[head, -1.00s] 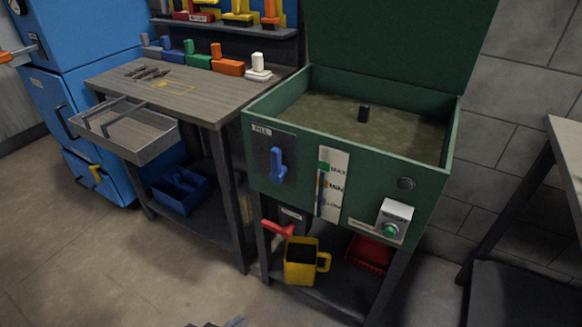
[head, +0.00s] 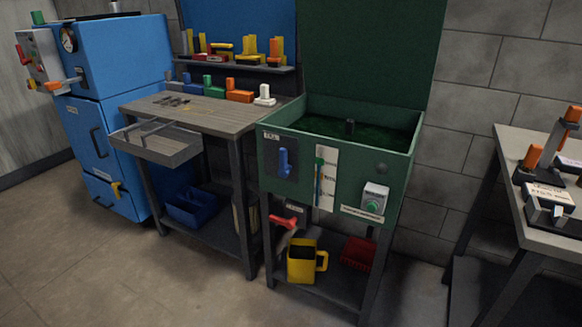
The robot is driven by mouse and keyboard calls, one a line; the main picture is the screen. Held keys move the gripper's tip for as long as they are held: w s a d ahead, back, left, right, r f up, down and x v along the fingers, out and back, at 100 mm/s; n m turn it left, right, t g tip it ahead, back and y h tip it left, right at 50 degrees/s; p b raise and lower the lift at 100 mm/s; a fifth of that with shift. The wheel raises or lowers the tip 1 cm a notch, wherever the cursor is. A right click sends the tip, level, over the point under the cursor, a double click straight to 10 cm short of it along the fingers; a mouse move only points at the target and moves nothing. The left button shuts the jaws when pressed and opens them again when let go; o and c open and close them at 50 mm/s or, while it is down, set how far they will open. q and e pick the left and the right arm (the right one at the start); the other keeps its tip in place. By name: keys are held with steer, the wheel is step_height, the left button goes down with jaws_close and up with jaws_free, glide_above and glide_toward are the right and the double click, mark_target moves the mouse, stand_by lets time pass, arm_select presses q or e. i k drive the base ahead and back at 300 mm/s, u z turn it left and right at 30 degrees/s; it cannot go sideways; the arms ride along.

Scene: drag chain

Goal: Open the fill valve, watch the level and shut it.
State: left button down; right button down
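The fill valve (head: 285,162) is a blue lever on a dark plate with a small label at the left of the green tank's front. Its lever stands upright, pointing along the panel. Neither of my grippers is in view.
A red handle (head: 283,221) sticks out below the tank. A yellow jug (head: 301,262) and red bin (head: 357,253) stand on the lower shelf. A workbench (head: 215,112) with an open drawer (head: 155,147) is left; another table (head: 548,225) is right. The front floor is clear.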

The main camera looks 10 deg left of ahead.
mark_target(285, 170)
steer(key=u, duration=0.95)
steer(key=i, duration=0.5)
